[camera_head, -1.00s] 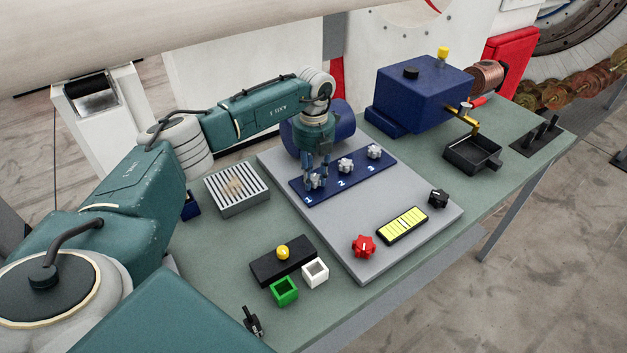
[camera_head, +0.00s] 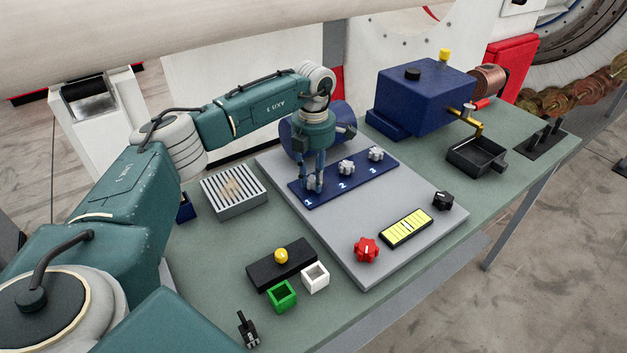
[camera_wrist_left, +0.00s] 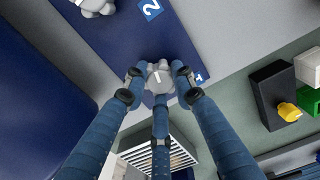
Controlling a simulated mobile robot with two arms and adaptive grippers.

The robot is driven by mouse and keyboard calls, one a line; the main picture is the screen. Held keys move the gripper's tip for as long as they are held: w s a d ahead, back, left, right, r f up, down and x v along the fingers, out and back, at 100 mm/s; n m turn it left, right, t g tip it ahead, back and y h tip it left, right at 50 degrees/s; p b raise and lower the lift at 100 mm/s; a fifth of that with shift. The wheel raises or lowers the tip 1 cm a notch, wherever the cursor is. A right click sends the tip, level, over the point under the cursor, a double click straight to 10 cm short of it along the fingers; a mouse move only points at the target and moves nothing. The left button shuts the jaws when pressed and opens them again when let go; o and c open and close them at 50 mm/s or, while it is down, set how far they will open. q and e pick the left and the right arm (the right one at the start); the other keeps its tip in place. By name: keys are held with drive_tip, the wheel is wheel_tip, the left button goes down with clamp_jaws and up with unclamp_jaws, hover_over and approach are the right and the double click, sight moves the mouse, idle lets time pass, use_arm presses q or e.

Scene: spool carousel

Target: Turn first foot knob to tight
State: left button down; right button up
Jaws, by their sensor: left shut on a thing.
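The first foot knob (camera_wrist_left: 158,78) is a pale grey lobed knob with a light line on its top, beside the label 1 on the blue plate (camera_head: 330,189). My left gripper (camera_head: 314,187) points down from above and is shut on this knob. In the left wrist view the fingers of my left gripper (camera_wrist_left: 160,86) close around it from several sides. In the head view the fingers mostly hide the knob. Knob 2 (camera_head: 346,168) and knob 3 (camera_head: 375,154) stand free on the same plate. My right gripper does not show.
The plate lies on a grey board (camera_head: 345,235) with a red knob (camera_head: 366,249), a yellow gauge (camera_head: 406,228) and a black knob (camera_head: 443,201). A slatted box (camera_head: 234,192) is to the left. A blue machine (camera_head: 422,95) and a black tray (camera_head: 476,163) stand at the back right.

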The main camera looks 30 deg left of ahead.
sight(313, 178)
use_arm(q)
drive_tip(key=shift+m, duration=1.1)
drive_tip(key=c, duration=1.4)
unclamp_jaws()
wheel_tip(313, 178, up, 12)
